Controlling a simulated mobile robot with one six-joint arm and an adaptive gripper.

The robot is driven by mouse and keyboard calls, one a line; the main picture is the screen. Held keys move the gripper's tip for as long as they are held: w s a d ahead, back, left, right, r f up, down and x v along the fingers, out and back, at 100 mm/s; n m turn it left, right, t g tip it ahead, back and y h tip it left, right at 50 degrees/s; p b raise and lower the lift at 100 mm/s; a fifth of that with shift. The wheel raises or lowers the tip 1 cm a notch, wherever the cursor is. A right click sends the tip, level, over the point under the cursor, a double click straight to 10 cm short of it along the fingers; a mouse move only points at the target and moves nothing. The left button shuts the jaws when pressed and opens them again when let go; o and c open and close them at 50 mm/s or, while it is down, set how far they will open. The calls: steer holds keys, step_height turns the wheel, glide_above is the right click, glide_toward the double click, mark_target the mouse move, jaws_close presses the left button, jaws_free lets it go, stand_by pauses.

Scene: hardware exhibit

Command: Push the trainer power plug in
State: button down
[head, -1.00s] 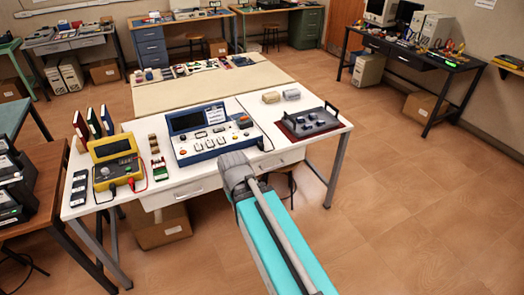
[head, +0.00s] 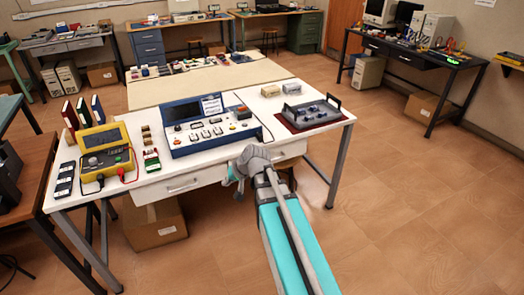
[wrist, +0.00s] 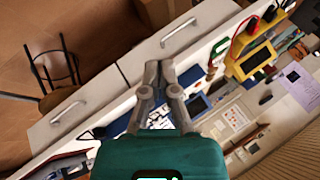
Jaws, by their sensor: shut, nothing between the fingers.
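The trainer (head: 212,134) is a blue-and-white console with a dark screen and several buttons, standing on the white bench. A dark cable (head: 268,133) curves at its right side; its plug and socket are too small to make out. My gripper (head: 230,180) is at the bench's front edge, in front of the trainer and apart from it. In the wrist view my gripper (wrist: 158,66) has its two fingertips together with nothing between them. Part of a blue-edged panel, probably the trainer, shows behind the fingers there, partly hidden by my gripper.
A yellow meter (head: 103,158) with leads stands left on the bench. A dark red mat (head: 290,123) carries a grey tray (head: 310,112) at right. Drawer fronts (head: 180,186) face me. A cardboard box (head: 155,224) is underneath.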

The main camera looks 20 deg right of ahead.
steer(key=w+d+f+m+t+y+b, duration=0.1)
steer(key=w+d+f+m+t+b, duration=0.25)
steer(key=w+b, duration=0.3)
steer(key=m+t+h+b, duration=0.5)
steer(key=m+t+b, duration=0.5)
steer(key=b, duration=0.6)
glide_toward(261, 137)
steer(key=s+m, duration=0.1)
steer(key=s, duration=0.5)
steer(key=shift+r+g, duration=0.2)
steer(key=shift+g, duration=0.25)
steer(key=w, duration=1.3)
steer(key=shift+w+a, duration=0.15)
steer(key=shift+w, duration=0.25)
steer(key=shift+w, duration=0.1)
steer(key=shift+w, duration=1.3)
